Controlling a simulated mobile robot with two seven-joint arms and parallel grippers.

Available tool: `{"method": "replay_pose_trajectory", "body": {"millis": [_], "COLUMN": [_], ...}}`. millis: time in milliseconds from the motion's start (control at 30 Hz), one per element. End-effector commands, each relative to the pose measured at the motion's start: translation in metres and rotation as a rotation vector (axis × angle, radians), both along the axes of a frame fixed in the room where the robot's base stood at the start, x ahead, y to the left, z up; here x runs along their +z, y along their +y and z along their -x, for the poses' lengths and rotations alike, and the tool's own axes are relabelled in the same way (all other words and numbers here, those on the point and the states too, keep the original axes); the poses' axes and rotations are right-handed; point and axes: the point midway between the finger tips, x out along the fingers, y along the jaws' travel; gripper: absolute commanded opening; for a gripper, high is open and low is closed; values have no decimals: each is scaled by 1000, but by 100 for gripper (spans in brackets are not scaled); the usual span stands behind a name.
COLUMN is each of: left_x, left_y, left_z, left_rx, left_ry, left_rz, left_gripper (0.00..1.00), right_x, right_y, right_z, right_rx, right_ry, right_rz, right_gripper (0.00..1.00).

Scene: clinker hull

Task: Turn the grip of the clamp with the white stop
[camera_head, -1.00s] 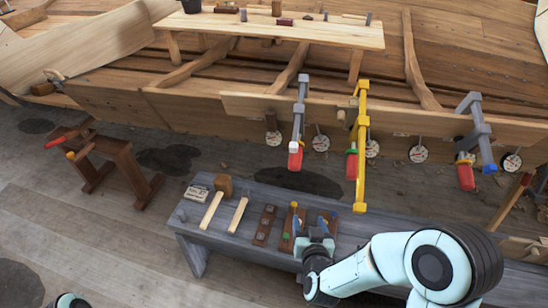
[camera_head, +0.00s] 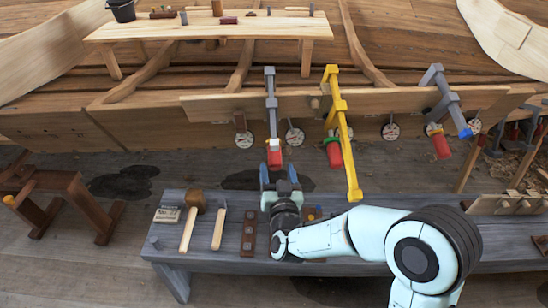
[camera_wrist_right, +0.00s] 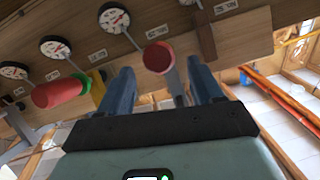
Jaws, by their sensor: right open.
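The clamp with the white stop (camera_head: 270,100) is grey and hangs on the hull plank, left of a yellow clamp (camera_head: 340,125). Its red grip (camera_head: 274,158) points down, with the white stop (camera_head: 273,143) just above it. My right gripper (camera_head: 279,174) is open just below this grip, fingers pointing up at it. In the right wrist view the red grip's round end (camera_wrist_right: 158,58) shows beyond and between the open blue fingers (camera_wrist_right: 160,85), apart from both. The white stop is hidden there. My left gripper is not in view.
The yellow clamp has a red grip (camera_head: 334,154) and green stop. Another grey clamp (camera_head: 445,105) hangs further right. Round dials (camera_head: 390,131) hang along the plank.

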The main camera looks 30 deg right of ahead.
Motion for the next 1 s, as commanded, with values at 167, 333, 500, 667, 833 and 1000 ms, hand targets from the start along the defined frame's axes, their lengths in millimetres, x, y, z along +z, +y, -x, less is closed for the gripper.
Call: {"method": "replay_pose_trajectory", "body": {"millis": [167, 333, 500, 667, 833, 1000], "left_x": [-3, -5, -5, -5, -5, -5], "left_y": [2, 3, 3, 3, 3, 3], "left_z": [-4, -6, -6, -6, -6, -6], "left_rx": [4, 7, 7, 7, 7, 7], "left_ry": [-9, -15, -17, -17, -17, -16], "left_rz": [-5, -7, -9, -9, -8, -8], "left_gripper": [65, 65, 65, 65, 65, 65], "right_x": [-1, -1, -1, -1, -1, 0], "right_y": [-14, -21, -24, -24, -24, -23], "right_z": [-32, -49, -54, -54, -54, -54], "right_rx": [-1, -1, -1, 0, 0, 0], "right_ry": [-1, 0, 2, 2, 1, 1], "right_rz": [0, 0, 0, -1, 0, 1], "right_gripper": [65, 65, 65, 65, 29, 13]}}
